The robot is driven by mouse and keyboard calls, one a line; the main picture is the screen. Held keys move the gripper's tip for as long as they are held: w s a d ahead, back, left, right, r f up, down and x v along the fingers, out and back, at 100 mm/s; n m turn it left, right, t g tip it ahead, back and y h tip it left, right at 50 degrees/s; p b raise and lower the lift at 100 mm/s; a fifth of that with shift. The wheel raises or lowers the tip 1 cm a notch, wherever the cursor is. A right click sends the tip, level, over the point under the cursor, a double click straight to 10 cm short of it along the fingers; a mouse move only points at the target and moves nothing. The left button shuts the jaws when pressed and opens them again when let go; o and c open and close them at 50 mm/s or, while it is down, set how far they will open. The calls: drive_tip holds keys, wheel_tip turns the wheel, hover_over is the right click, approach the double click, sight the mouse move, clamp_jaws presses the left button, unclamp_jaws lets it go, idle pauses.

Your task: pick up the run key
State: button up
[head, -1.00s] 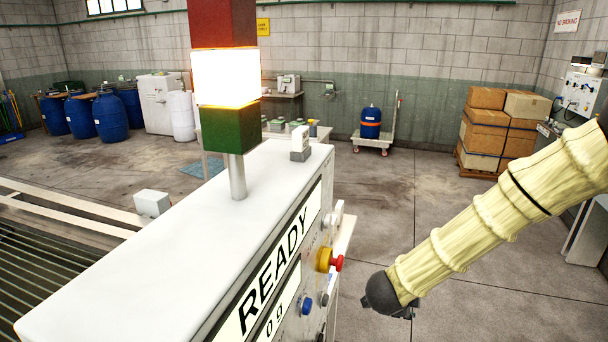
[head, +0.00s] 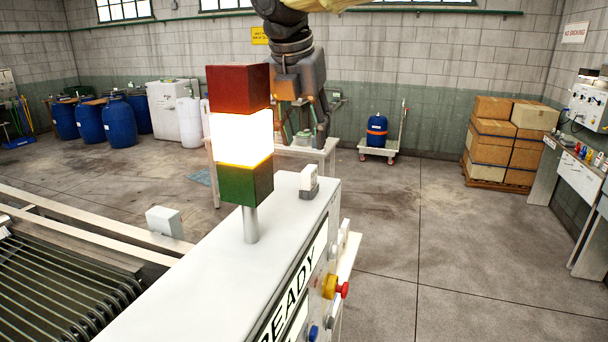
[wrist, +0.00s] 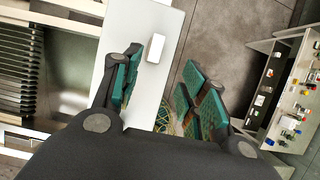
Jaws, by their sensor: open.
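I cannot make out the run key for certain in either view. A small grey block with a white top (head: 309,182) stands on the far end of the white machine cabinet (head: 180,300); a white block (wrist: 155,47) also shows on the cabinet top in the wrist view. My gripper (head: 304,138) points down, open and empty, and appears above the cabinet's far end. In the wrist view its teal-padded fingers (wrist: 160,88) are spread, with the cabinet edge and floor showing between them. The cabinet's front panel has a READY display (head: 292,297), a red and yellow button (head: 336,287) and a blue button (head: 314,332).
A signal tower (head: 241,135) with its middle section lit rises from the cabinet, left of my gripper. A bench (head: 325,150) stands behind. The right-hand bench (head: 580,175) holds several small coloured items. Open floor (head: 430,230) lies right of the cabinet.

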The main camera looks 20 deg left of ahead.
sight(310, 168)
drive_tip(key=b+x, duration=0.2)
drive_tip(key=x, duration=0.3)
drive_tip(key=shift+s+a+b, duration=0.1)
drive_tip(key=shift+b, duration=0.2)
drive_tip(key=shift+w+a+b+x, duration=0.15)
drive_tip(key=shift+b+x, duration=0.55)
drive_tip(key=shift+x, duration=0.8)
drive_tip(key=shift+w+a+b+x, duration=0.15)
drive_tip(key=shift+b+x, duration=0.5)
drive_tip(key=shift+x, duration=0.8)
drive_tip(key=shift+s+r, duration=0.1)
drive_tip(key=shift+r, duration=0.1)
drive_tip(key=shift+c, duration=1)
clamp_jaws()
